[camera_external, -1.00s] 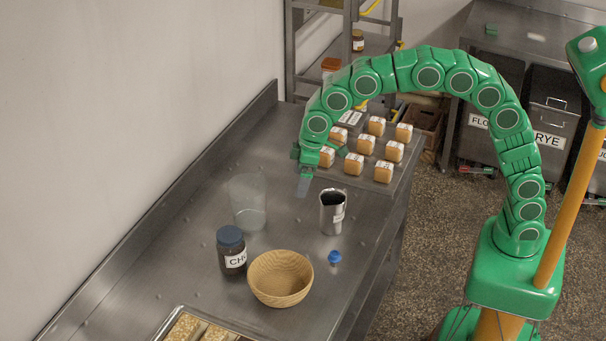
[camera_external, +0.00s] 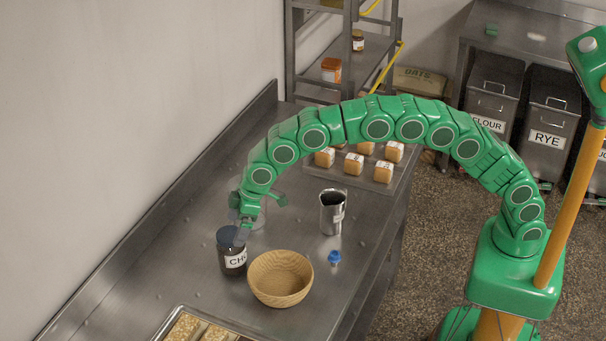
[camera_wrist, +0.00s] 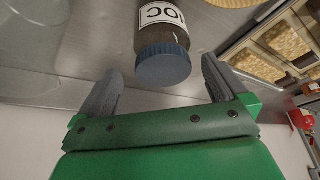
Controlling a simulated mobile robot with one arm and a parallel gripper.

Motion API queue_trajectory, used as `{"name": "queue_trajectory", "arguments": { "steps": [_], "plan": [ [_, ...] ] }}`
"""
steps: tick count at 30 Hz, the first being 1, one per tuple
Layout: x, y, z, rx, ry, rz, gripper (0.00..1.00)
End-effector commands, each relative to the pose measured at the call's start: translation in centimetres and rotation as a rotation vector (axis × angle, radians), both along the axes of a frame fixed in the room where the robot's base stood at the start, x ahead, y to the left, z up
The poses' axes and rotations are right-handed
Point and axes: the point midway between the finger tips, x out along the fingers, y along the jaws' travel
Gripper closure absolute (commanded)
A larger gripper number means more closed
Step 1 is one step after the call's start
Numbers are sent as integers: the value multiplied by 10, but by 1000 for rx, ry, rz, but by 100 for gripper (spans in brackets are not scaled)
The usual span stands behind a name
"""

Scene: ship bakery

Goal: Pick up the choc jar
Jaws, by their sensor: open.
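The choc jar (camera_external: 232,258) is dark with a blue lid and a white label, and stands upright on the steel counter, left of the wicker bowl. In the wrist view the jar (camera_wrist: 163,40) appears with its blue lid towards me, between and a little beyond the two grey fingers. My gripper (camera_external: 242,232) is at the jar's lid in the external view, partly covering it. In the wrist view my gripper (camera_wrist: 158,88) is open, with a finger to each side of the lid and nothing held. I cannot tell whether a finger touches the jar.
The wicker bowl (camera_external: 281,288) stands close right of the jar. A clear container (camera_external: 252,218) is behind my gripper. A steel jug (camera_external: 332,212) and a blue-topped item (camera_external: 334,257) stand to the right.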

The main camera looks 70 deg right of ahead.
Motion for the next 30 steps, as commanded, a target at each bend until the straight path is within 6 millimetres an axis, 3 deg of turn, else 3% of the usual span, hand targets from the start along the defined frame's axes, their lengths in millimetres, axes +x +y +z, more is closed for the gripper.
{"name": "queue_trajectory", "arguments": {
  "steps": [14,24,30],
  "plan": [
    [8,7,-32,-2,3,0,0],
    [18,18,-66,0,0,-1,0],
    [20,18,-69,0,0,-1,0]
  ]
}}
